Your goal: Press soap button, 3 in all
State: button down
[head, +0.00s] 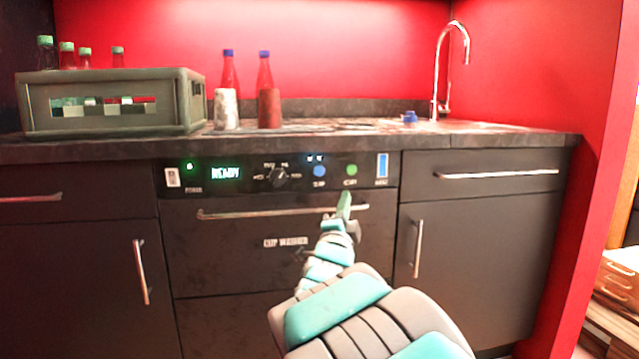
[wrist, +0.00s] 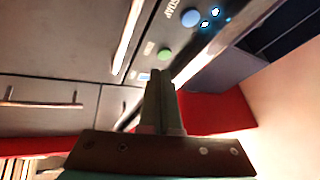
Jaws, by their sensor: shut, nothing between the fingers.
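The soap button (head: 319,171) is a round blue button on the dark control panel of the cup washer. In the wrist view the blue button (wrist: 190,17) has a SOAP label beside it. Two small blue lights (wrist: 210,17) glow next to it. A round green button (head: 351,170) sits to its right; it also shows in the wrist view (wrist: 165,54). My gripper (head: 344,199) is shut and empty. Its tips show below the green button and to the lower right of the blue one, apart from the blue one. In the wrist view the shut fingers (wrist: 161,90) point towards the panel.
The cup washer's long handle (head: 283,213) juts out below the panel. A dial (head: 279,177) and a lit READY display (head: 226,173) lie left of the buttons. Bottles (head: 269,92), a crate (head: 112,103) and a faucet (head: 440,75) stand on the counter above.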

aim_at(319, 171)
jog(key=s+a+r+t+b, duration=0.1)
jog(key=s+a+r+t, duration=0.2)
jog(key=s+r+t, duration=0.1)
jog(key=shift+s+a+m, duration=0.25)
jog(key=shift+s+m, duration=0.05)
jog(key=shift+w, duration=0.1)
jog(key=shift+w+a+p, duration=0.4)
jog(key=shift+w+p, duration=0.65)
jog(key=shift+w, duration=0.35)
jog(key=shift+w+a+p, duration=0.4)
jog(key=shift+w+p, duration=0.65)
jog(key=shift+w, duration=0.3)
jog(key=shift+w+a+p, duration=0.4)
jog(key=shift+w+p, duration=0.65)
jog(key=shift+w, duration=0.35)
jog(key=shift+w, duration=0.1)
jog(key=shift+w+a+f+b, duration=0.1)
jog(key=shift+w+b, duration=0.15)
jog(key=shift+b, duration=0.2)
